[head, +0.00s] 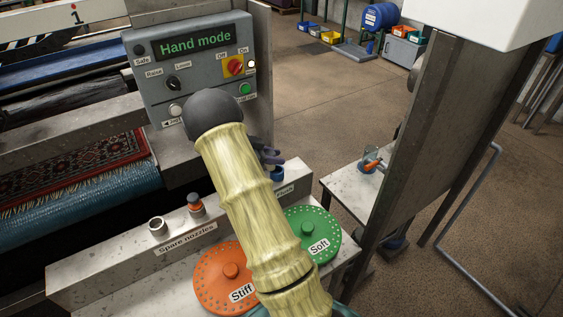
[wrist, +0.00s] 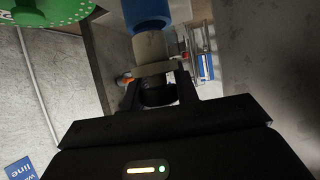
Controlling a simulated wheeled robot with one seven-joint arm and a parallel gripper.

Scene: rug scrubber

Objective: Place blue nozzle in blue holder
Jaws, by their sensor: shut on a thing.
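My gripper (head: 270,158) shows in the head view just past the pale arm, above the rail near its far end. In the wrist view my gripper (wrist: 158,92) has its fingers closed around the dark end of the blue nozzle (wrist: 150,45). Beyond the fingers the nozzle has a beige flange and body, then a blue part at the top edge. In the head view the blue part (head: 277,175) shows below the fingers; whether it touches the rail I cannot tell. The blue holder is not clearly made out; a small fixture (head: 370,165) with blue and orange parts stands on the side table.
The rail (head: 120,265) carries an empty grey socket (head: 158,227) and an orange-banded nozzle (head: 196,206). Orange Stiff (head: 215,285) and green Soft (head: 325,225) discs lie in front. A control box (head: 190,65) is behind the arm; a steel post (head: 425,130) stands right.

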